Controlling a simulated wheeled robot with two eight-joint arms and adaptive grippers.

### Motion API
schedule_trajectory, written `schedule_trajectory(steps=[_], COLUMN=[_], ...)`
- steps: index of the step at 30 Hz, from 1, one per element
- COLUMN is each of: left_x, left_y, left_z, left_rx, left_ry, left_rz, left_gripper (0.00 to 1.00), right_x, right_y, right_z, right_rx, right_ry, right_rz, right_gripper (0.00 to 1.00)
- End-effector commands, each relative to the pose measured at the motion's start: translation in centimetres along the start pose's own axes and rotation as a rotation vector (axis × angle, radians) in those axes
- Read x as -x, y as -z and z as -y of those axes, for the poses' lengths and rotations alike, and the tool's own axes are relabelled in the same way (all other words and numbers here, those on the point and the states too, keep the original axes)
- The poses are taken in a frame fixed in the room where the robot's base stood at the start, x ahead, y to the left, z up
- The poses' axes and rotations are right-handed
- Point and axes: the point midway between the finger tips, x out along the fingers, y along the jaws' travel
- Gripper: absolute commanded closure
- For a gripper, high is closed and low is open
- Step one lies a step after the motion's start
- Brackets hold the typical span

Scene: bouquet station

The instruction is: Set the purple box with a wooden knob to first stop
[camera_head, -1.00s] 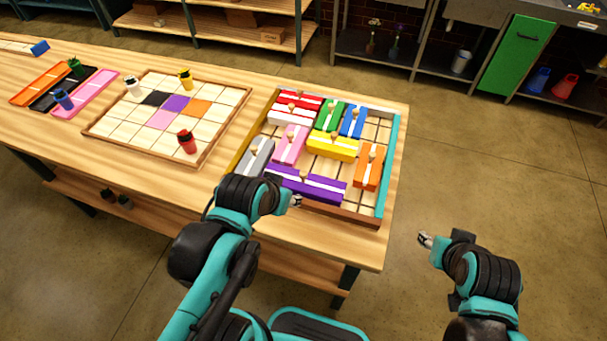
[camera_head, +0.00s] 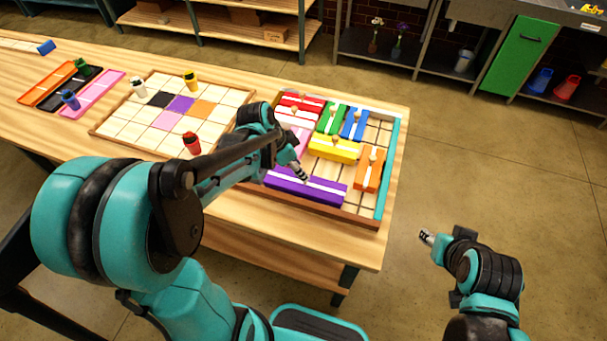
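The purple box (camera_head: 325,191) lies lengthwise along the near side of the framed sliding-block tray (camera_head: 383,190), with a white stripe along its top. Its wooden knob is hidden behind my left gripper. My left gripper (camera_head: 302,176) points down over the purple box, at about the knob's place. The fingers are too small to tell if they are open or shut, or if they touch the knob. My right gripper (camera_head: 427,237) is off the table's right edge, away from the tray, and its fingers are too small to read.
The tray also holds red (camera_head: 300,102), green (camera_head: 331,118), blue (camera_head: 355,124), yellow (camera_head: 335,147), orange (camera_head: 368,169) and pink boxes. Bare cells show right of the purple box. A tile board (camera_head: 225,97) with small coloured figures stands left.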

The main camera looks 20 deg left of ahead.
Motion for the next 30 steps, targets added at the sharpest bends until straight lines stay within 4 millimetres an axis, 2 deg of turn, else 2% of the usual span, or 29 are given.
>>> schedule_trajectory(steps=[1,3,7,18,23,30], left_x=[-1.2,-2.3,-3.6,-4.2,-4.2,-4.3], left_y=[-0.1,-0.1,0.0,0.0,0.0,0.4], left_z=[0.0,0.0,0.1,0.0,0.0,-0.3], left_rx=[-0.001,-0.001,0.000,0.001,0.001,-0.001], left_ry=[0.000,0.001,0.001,0.002,0.002,0.001], left_rz=[0.000,0.000,0.000,0.000,0.000,0.001], left_gripper=[0.59,0.59,0.59,0.59,1.00,1.00], right_x=[-0.5,-0.8,-1.1,-1.2,-1.2,-1.2], right_y=[-0.4,-0.6,-0.8,-0.8,-0.8,-0.8], right_z=[0.0,0.0,0.0,0.0,0.0,0.0], right_rx=[0.000,0.000,0.000,0.000,0.000,0.000], right_ry=[0.000,0.000,0.000,0.000,0.000,0.000], right_rz=[0.000,0.000,0.000,0.000,0.000,0.000], right_gripper=[0.59,0.59,0.59,0.59,0.59,0.59])
